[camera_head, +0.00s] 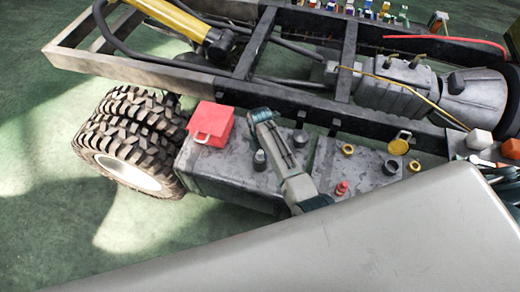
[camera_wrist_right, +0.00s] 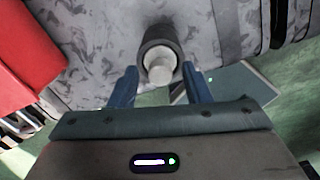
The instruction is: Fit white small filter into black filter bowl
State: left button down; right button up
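In the right wrist view, a black filter bowl (camera_wrist_right: 160,37) stands on the grey, worn top of the tank, with the white small filter (camera_wrist_right: 159,74) at its mouth, its pale end showing. It looks set in the bowl; how deep is hidden. My right gripper (camera_wrist_right: 160,79) is open, its blue fingers apart on either side of the filter, with no visible contact. In the head view, my right arm slants up over the tank; its fingertips are not clear. Two small dark items (camera_head: 259,160) (camera_head: 300,138) stand there; I cannot tell which is the bowl. My left gripper is out of view.
A red box (camera_head: 211,124) sits on the tank's left end, beside a large tyre (camera_head: 130,140). Yellow caps (camera_head: 399,146) and a small red item (camera_head: 341,188) lie to the right. Dark frame rails (camera_head: 290,100) run behind. The green floor (camera_head: 60,220) is clear at left.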

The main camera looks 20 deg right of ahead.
notch_tip(320, 180, up, 12)
jog(key=b, duration=0.1)
jog(key=shift+b, duration=0.35)
dwell(0.6)
